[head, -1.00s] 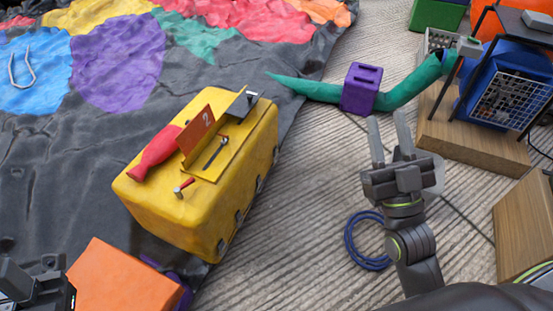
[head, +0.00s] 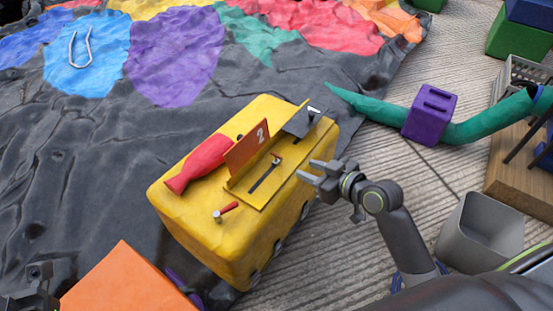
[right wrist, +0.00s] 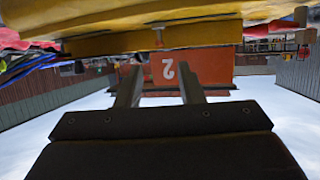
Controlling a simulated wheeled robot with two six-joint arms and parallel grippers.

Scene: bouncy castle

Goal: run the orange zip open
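A yellow padded block (head: 205,255) carries a yellow plate with a dark slot (head: 264,178). A small metal slider with a reddish tip (head: 276,158) sits at the slot's far end. An upright orange panel marked 2 (head: 247,150) stands beside the slot; it also shows upside down in the right wrist view (right wrist: 208,70). I cannot make out zip teeth. My right gripper (head: 309,170) is open and empty, at the plate's right side, fingers pointing left towards the slider. In the right wrist view its fingers (right wrist: 160,88) are apart. My left gripper (head: 35,275) is partly cut off.
A red bottle-shaped thing (head: 200,162), a small red-handled peg (head: 225,212) and a dark bracket (head: 303,122) are on the block. A grey bin (head: 480,232) stands at right. A green tube with a purple block (head: 430,115) lies behind. An orange box (head: 125,285) is in front.

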